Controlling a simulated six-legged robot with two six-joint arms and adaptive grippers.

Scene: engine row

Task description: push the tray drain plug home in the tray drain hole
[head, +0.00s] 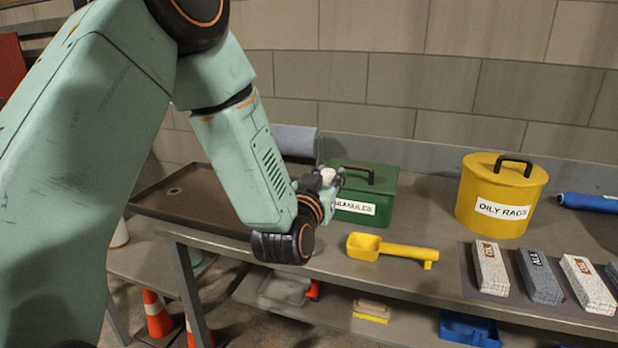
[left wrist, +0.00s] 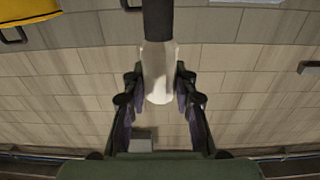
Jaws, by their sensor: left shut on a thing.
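My left gripper (head: 330,183) is in front of the green box in the head view, to the right of the tray. In the left wrist view its two fingers (left wrist: 160,88) are closed on a whitish piece (left wrist: 159,78) with a dark cylindrical part (left wrist: 158,20). I take this to be the drain plug. In the head view the held piece is small and mostly hidden by the gripper. The shallow dark tray (head: 150,203) lies on the bench at left, with a small pale-ringed drain hole (head: 174,190). My left arm covers part of the tray. My right gripper is not in view.
A green granules box (head: 385,190) stands behind the gripper. A yellow scoop (head: 390,249), a yellow oily-rags bin (head: 497,195) and several labelled packs (head: 490,266) lie to the right. A grey roll (head: 292,140) is behind. Orange cones (head: 157,314) stand below.

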